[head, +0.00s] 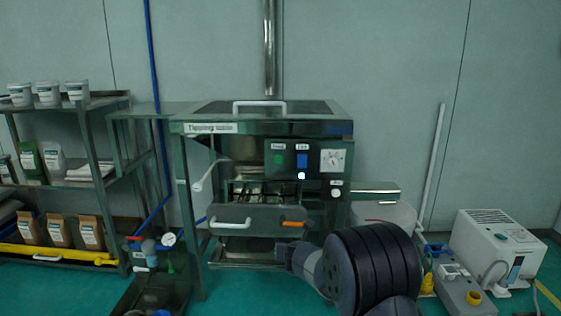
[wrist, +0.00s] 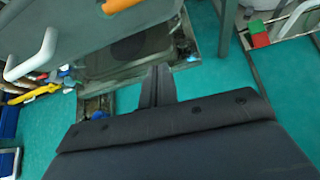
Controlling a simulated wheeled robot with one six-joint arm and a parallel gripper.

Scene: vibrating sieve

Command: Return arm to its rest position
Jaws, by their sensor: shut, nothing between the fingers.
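My gripper (wrist: 158,72) shows in the wrist view, with its two dark fingers together and nothing between them. It points toward the lower part of the machine and appears apart from it. In the head view my dark, ribbed arm is low, right of centre, in front of the machine's lower right side; the fingers cannot be made out there. The sieve machine (head: 262,127) has a dark front panel with a white handle (head: 232,224) and an orange handle (head: 293,224). The white handle (wrist: 34,58) and orange handle (wrist: 119,5) also show in the wrist view.
A shelf rack (head: 91,147) with tubs and bags stands at left. A valve assembly (head: 150,250) is low beside the machine. A white box unit (head: 497,247) stands on the floor at right. Green floor (wrist: 215,72) shows beside the fingers.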

